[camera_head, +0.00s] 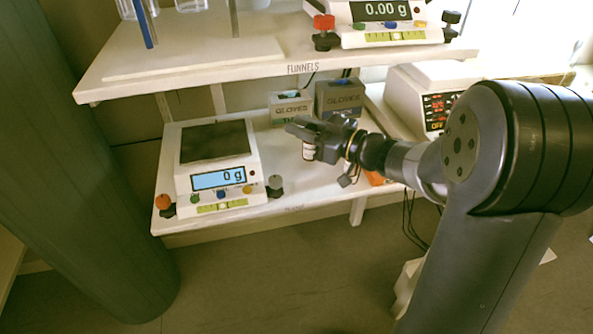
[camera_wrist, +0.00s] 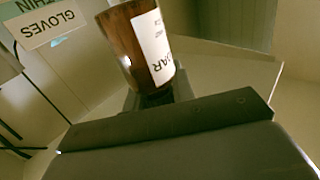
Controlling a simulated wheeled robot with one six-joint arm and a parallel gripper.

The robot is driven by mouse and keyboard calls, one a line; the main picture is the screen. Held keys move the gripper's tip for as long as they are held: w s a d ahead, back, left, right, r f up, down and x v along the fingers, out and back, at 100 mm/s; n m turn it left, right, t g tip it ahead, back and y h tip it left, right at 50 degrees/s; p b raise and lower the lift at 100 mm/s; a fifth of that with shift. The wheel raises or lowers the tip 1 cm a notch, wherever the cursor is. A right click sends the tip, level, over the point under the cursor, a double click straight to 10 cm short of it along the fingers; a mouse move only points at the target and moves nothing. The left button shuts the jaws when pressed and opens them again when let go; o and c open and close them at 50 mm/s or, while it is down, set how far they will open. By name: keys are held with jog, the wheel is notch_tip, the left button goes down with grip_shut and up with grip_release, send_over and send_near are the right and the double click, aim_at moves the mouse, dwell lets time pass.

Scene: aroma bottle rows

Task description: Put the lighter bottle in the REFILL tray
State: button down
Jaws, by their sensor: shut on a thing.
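My gripper (camera_head: 307,136) is shut on a small brown bottle (camera_head: 309,151) with a white label. The bottle hangs below the fingers, just right of the lower scale in the head view. In the wrist view the brown bottle (camera_wrist: 128,42) fills the top middle, its label upside down and ending in "DAR". The scale (camera_head: 205,150) has an empty dark pan and reads 0 g. I cannot make out a second bottle or a REFILL tray; my arm hides part of the lower shelf.
Glove boxes (camera_head: 291,108) stand behind my gripper on the lower shelf (camera_head: 300,190). A white device (camera_head: 440,110) reading OFF stands at the right. The upper shelf (camera_head: 200,75), marked FUNNELS, overhangs and carries another scale (camera_head: 385,22) reading 0.00 g. An orange object (camera_head: 374,178) shows under my arm.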

aim_at(303, 155)
notch_tip(303, 155, down, 8)
jog(key=b, duration=0.2)
jog(key=shift+b, duration=0.3)
jog(key=shift+f, duration=0.1)
jog(key=c, duration=1.2)
grip_release()
jog(key=shift+d, duration=0.15)
jog(key=p+v, duration=0.2)
jog(key=v, duration=1)
